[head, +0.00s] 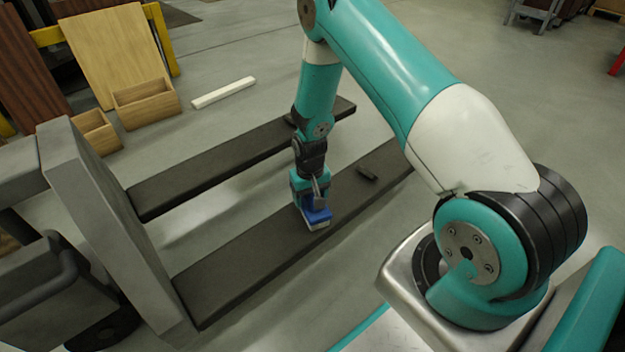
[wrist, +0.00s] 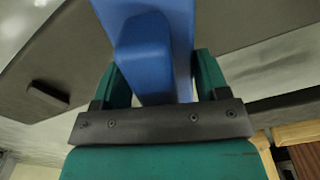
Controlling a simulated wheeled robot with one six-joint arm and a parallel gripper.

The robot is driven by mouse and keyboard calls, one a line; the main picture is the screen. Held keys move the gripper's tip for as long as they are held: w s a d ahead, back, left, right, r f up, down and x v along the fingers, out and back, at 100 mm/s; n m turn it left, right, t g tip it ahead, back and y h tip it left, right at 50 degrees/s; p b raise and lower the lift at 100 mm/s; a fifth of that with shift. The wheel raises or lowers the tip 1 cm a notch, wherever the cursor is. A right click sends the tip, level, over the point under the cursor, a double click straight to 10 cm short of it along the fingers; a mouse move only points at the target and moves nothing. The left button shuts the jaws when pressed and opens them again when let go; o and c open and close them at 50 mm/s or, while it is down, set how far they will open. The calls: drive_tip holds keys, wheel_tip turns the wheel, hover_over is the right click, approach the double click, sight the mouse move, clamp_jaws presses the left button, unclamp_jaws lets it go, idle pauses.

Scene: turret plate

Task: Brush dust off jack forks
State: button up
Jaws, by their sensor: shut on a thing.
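My gripper (wrist: 161,84) is shut on a blue brush (wrist: 145,55), whose blue back fills the top middle of the wrist view. In the head view the brush (head: 317,216) is upright over the near jack fork (head: 232,260), with its pale lower edge at the fork's top. I cannot tell whether it presses on the surface. The far jack fork (head: 215,170) runs parallel behind it. Both forks are dark grey and join the grey upright frame (head: 90,200) at left. No dust can be made out on the forks.
A small dark block (head: 367,173) lies on the near fork, right of the brush; the wrist view shows it too (wrist: 47,92). A white bar (head: 224,92) lies on the floor behind. Wooden boxes (head: 147,103) and boards stand at back left. The floor between the forks is clear.

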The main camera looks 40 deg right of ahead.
drive_tip(key=shift+a+r+p, duration=0.25)
drive_tip(key=shift+r+p, duration=0.1)
drive_tip(key=shift+r, duration=0.05)
drive_tip(key=shift+r+p, duration=0.4)
drive_tip(key=shift+r, duration=0.45)
wheel_tip(320, 180, up, 6)
drive_tip(key=p, duration=0.5)
drive_tip(key=shift+f, duration=0.2)
